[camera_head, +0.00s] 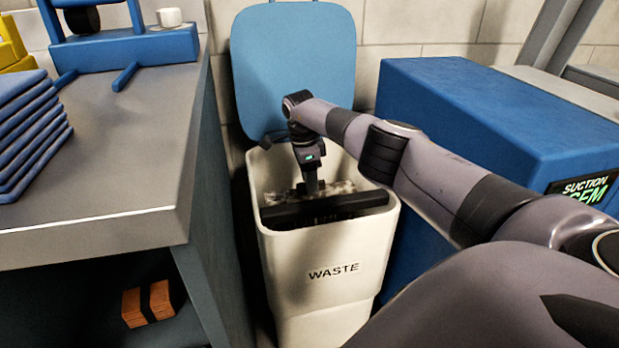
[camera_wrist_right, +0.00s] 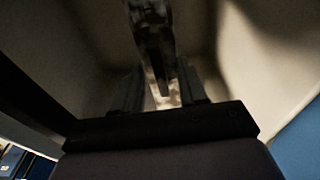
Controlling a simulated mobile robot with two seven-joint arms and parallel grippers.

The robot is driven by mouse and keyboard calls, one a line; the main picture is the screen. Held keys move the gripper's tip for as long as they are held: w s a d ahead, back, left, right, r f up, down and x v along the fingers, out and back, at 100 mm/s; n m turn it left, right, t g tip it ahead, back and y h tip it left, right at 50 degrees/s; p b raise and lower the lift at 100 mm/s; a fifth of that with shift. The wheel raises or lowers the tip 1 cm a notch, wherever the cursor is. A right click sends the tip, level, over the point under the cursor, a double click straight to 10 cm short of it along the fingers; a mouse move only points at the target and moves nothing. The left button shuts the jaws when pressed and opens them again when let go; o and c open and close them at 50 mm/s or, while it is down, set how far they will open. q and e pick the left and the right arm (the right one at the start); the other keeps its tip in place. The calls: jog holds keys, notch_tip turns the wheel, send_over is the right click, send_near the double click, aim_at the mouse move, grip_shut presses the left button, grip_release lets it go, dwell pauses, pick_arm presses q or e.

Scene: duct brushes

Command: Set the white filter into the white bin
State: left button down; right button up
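The white bin (camera_head: 318,285), marked WASTE, stands on the floor with its blue lid (camera_head: 292,65) tipped up behind it. My right gripper (camera_head: 318,220) reaches down into the bin's mouth, its wide black body just below the rim. In the right wrist view its two fingers (camera_wrist_right: 157,95) stand apart with a pale gap between them. A mottled grey-white piece, seemingly the filter (camera_wrist_right: 152,30), lies by the fingertips inside the bin; it shows dimly behind the gripper body in the head view (camera_head: 342,187). The bin's floor is mostly hidden. My left gripper is out of view.
A grey-topped workbench (camera_head: 110,150) stands close on the bin's left, with stacked blue trays (camera_head: 30,135) on it. A blue suction unit (camera_head: 480,120) stands close on the right. Brown blocks (camera_head: 148,303) lie on the shelf under the bench.

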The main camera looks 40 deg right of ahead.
jog(key=shift+r, duration=0.15)
jog(key=r+p, duration=0.1)
jog(key=r, duration=0.1)
jog(key=r+p, duration=0.1)
jog(key=r, duration=0.1)
jog(key=r+p, duration=0.1)
jog(key=r, duration=0.1)
jog(key=shift+w+a+r, duration=0.2)
jog(key=shift+a+r, duration=0.15)
jog(key=shift+r, duration=0.05)
pick_arm(q)
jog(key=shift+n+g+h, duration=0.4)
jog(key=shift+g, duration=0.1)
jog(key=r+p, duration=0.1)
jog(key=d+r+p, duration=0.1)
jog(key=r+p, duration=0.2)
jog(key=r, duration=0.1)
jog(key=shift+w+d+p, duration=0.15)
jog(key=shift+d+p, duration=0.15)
jog(key=shift+p, duration=0.1)
pick_arm(e)
notch_tip(320, 180, up, 5)
jog(key=shift+s, duration=0.1)
